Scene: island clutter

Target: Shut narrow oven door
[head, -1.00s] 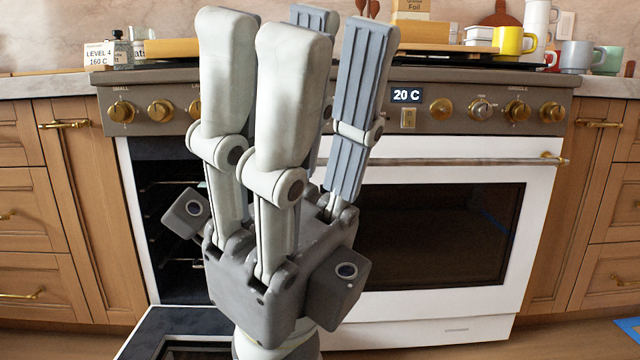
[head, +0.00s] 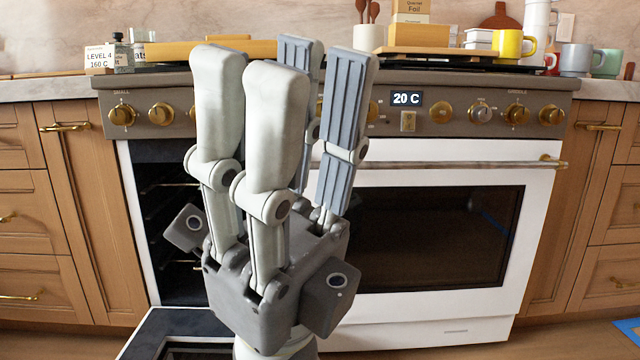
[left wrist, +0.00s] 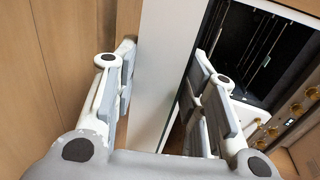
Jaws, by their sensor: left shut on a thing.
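The narrow oven door (head: 165,328) is lowered at the bottom left of the head view, its dark inner face up. The dark narrow oven cavity with racks (head: 170,190) stands open above it. In the left wrist view my left gripper (left wrist: 163,72) has a finger on each side of the door's white panel (left wrist: 168,45) and is shut on it; the contact is partly hidden. The left gripper does not show in the head view. My right gripper (head: 287,78) points up in front of the range, open and empty, and hides part of the cavity and control panel.
The wide oven door (head: 500,290) is shut, with a brass handle (head: 460,163) across its top. Brass knobs and a display (head: 406,98) reading 20 C line the panel. Mugs (head: 575,58), boxes and boards crowd the top. Wooden cabinets (head: 70,220) flank the range.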

